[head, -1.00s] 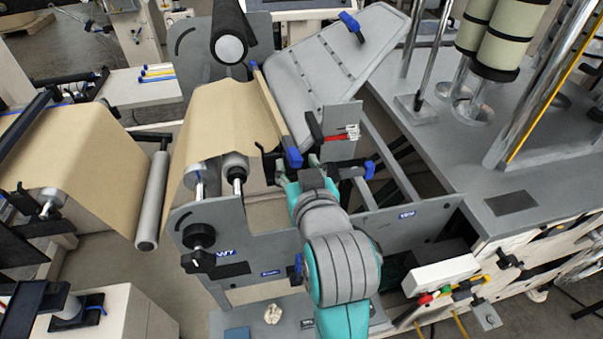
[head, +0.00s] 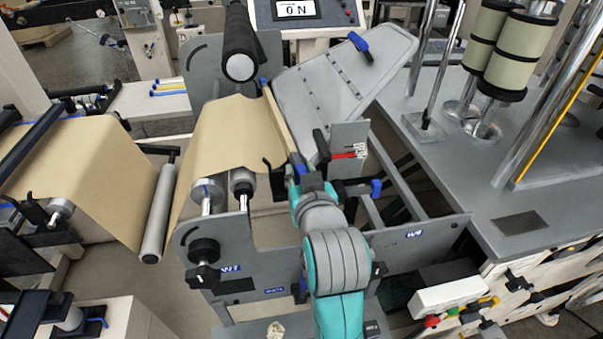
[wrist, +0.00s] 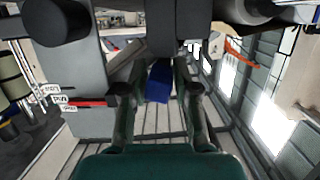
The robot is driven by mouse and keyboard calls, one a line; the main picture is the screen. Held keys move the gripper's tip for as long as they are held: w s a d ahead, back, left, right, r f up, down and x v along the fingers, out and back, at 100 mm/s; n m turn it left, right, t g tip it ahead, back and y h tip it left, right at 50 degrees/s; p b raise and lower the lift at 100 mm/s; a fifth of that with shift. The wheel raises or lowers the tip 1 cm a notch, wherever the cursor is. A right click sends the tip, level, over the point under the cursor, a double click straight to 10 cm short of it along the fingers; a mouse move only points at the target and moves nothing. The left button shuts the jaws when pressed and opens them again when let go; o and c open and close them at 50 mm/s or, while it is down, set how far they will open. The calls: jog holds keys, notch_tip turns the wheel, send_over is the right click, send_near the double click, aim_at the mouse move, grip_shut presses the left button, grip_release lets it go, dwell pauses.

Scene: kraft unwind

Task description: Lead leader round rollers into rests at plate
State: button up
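The kraft paper web (head: 222,135) hangs over two grey rollers (head: 242,180) on the grey stand. Its leading edge meets a slim tan leader bar (head: 278,120) with a blue near end. My gripper (head: 305,182) is at that near end, beside the upright grey plate (head: 348,137). In the wrist view the two fingers (wrist: 160,95) stand apart with a blue piece (wrist: 159,83) showing between them. A gap shows at its left; contact on the right is unclear. The rests at the plate are hard to make out behind my gripper.
A dark roll core (head: 238,62) sticks out above the web. A tilted grey panel (head: 335,85) stands behind the bar. Black knobs (head: 204,252) project in front of the stand.

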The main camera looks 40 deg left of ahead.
grip_shut()
jog(key=shift+r, duration=0.1)
jog(key=shift+r, duration=2.65)
jog(key=shift+a+f, duration=0.1)
jog(key=shift+a, duration=0.05)
jog(key=shift+s+a+f, duration=0.35)
jog(key=shift+s+a, duration=0.05)
jog(key=shift+s, duration=0.15)
jog(key=shift+a, duration=0.1)
